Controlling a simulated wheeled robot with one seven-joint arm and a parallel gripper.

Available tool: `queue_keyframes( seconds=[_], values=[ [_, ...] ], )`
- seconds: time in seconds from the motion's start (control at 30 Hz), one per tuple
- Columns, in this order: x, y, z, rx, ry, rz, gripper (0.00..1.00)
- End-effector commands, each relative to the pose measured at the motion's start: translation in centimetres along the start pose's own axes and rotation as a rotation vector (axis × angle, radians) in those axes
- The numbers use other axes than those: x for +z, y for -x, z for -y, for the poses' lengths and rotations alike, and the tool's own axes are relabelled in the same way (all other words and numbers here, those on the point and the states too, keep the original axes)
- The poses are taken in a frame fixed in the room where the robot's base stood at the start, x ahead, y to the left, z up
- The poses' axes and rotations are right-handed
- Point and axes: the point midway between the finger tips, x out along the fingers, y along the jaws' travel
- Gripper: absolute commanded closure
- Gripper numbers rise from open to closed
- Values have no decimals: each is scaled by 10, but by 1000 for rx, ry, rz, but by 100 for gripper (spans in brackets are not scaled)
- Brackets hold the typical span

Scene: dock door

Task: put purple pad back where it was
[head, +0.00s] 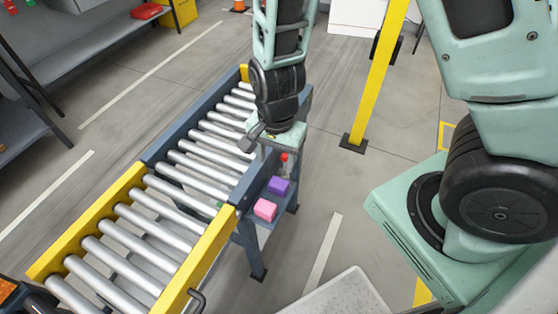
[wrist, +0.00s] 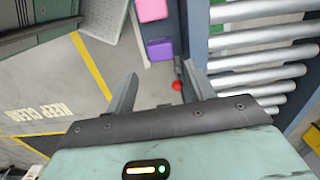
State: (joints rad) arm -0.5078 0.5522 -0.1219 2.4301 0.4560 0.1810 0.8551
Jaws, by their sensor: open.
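The purple pad (head: 278,186) sits on a small blue ledge at the side of the roller conveyor, just behind a pink pad (head: 264,209). In the wrist view the purple pad (wrist: 159,49) lies beyond my fingertips, next to the pink pad (wrist: 151,10).
The roller conveyor (head: 185,160) with yellow and blue rails runs alongside the ledge. A yellow post (head: 375,75) stands at the back right. A shelf (head: 100,40) with a red tray (head: 147,11) is at the back left. The floor between conveyor and post is open.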

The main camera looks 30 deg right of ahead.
Motion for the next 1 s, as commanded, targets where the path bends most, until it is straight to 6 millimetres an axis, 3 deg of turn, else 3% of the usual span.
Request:
queue_keyframes(
  seconds=[0.13,0.23,0.4,0.5,0.7,1.0],
  values=[
    [36,40,4,-45,275,64,46],
    [68,79,-2,-81,589,96,46],
    [107,133,-30,-99,1117,74,46],
    [117,152,-48,-80,1348,40,46],
    [123,166,-65,-43,1562,-2,46],
    [124,166,-66,-41,1574,-3,46]
  ],
)
